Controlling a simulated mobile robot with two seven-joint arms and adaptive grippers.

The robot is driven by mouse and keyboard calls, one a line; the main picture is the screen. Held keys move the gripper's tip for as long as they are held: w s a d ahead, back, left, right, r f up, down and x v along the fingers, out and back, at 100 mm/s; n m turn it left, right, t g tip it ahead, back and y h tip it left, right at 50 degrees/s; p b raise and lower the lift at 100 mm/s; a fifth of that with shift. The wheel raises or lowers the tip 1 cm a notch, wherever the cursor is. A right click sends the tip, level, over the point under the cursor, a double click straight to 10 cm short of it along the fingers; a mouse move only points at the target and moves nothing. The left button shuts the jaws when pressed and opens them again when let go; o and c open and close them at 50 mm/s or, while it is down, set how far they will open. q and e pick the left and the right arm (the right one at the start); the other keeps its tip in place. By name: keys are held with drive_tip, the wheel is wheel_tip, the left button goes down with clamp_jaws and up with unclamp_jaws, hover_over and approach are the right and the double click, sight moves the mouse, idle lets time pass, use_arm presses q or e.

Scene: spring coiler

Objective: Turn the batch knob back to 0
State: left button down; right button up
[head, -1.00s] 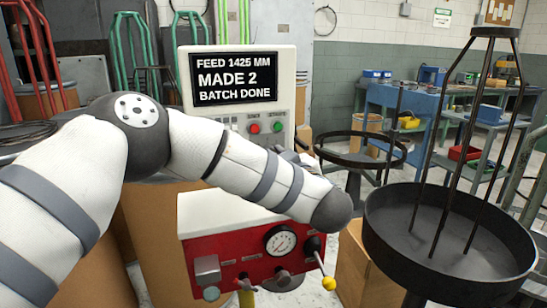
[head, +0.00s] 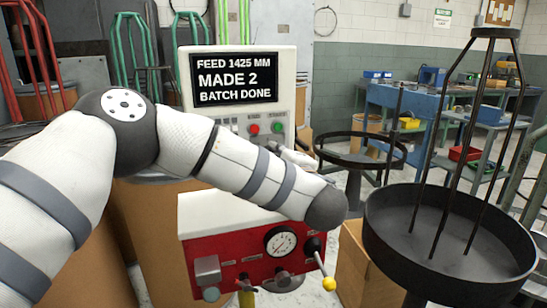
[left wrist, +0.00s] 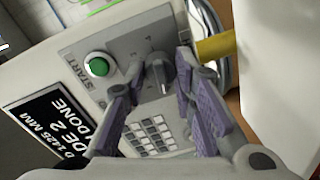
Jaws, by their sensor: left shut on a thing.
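The batch knob (left wrist: 163,74) is a grey dial on the panel of the coiler's control box, with small numerals around it. Its exact setting cannot be read. My left gripper (left wrist: 160,72) has its purple-padded fingers on either side of the knob, shut on it. In the head view my left arm crosses in front of the control box and hides the knob and most of the gripper. The display (head: 236,78) reads FEED 1425 MM, MADE 2, BATCH DONE. My right gripper is in neither view.
A green start button (left wrist: 99,67) and a keypad (left wrist: 150,134) sit close to the knob. Below is a red panel (head: 235,253) with a gauge (head: 280,241) and a yellow-tipped lever (head: 329,283). A dark round tray (head: 385,240) stands at the right.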

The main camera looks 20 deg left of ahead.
use_arm(q)
drive_tip(key=shift+n, duration=0.7)
drive_tip(key=c, duration=1.3)
unclamp_jaws()
drive_tip(key=shift+s+d, duration=0.1)
